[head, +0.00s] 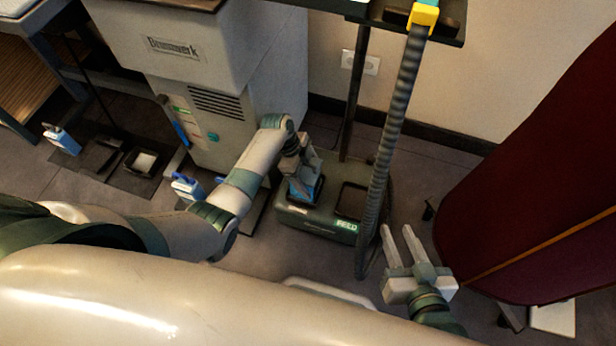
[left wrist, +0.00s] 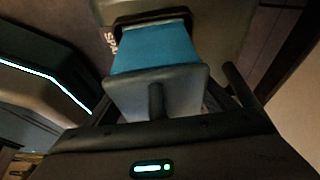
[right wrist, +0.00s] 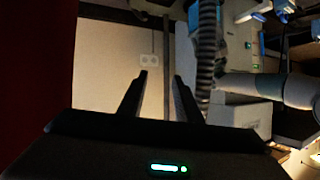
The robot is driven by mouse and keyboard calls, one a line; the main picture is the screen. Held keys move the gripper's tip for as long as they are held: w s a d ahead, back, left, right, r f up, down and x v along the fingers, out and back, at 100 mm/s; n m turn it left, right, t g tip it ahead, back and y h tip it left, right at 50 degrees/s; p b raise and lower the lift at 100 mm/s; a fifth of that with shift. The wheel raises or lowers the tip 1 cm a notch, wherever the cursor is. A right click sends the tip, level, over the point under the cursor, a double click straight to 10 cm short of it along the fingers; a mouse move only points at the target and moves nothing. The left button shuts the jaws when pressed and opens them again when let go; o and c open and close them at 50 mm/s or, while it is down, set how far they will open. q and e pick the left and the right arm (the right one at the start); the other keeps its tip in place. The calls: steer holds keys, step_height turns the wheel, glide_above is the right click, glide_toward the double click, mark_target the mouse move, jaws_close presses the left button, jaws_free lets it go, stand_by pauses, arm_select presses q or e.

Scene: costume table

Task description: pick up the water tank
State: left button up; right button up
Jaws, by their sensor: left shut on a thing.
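The water tank (head: 308,192) is blue with a pale grey top and sits upright at the left opening of a dark green steamer base (head: 325,222). In the left wrist view the blue tank (left wrist: 152,48) has its lower end at a dark-rimmed socket, and its grey top with a handle lies between my fingers. My left gripper (head: 302,176) is shut on the tank's top from above and hides part of it. My right gripper (head: 398,236) is open and empty, right of the base; it also shows in the right wrist view (right wrist: 160,78).
A ribbed hose (head: 388,145) rises from the base's right side to a yellow holder (head: 424,16). A grey machine (head: 205,85) stands behind left. Blue-and-white bottles (head: 187,187) stand at left. A dark red board (head: 545,190) blocks the right.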

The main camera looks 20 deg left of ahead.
mark_target(316, 176)
arm_select(q)
steer(key=shift+r, duration=0.25)
arm_select(e)
steer(key=shift+s+f, duration=0.1)
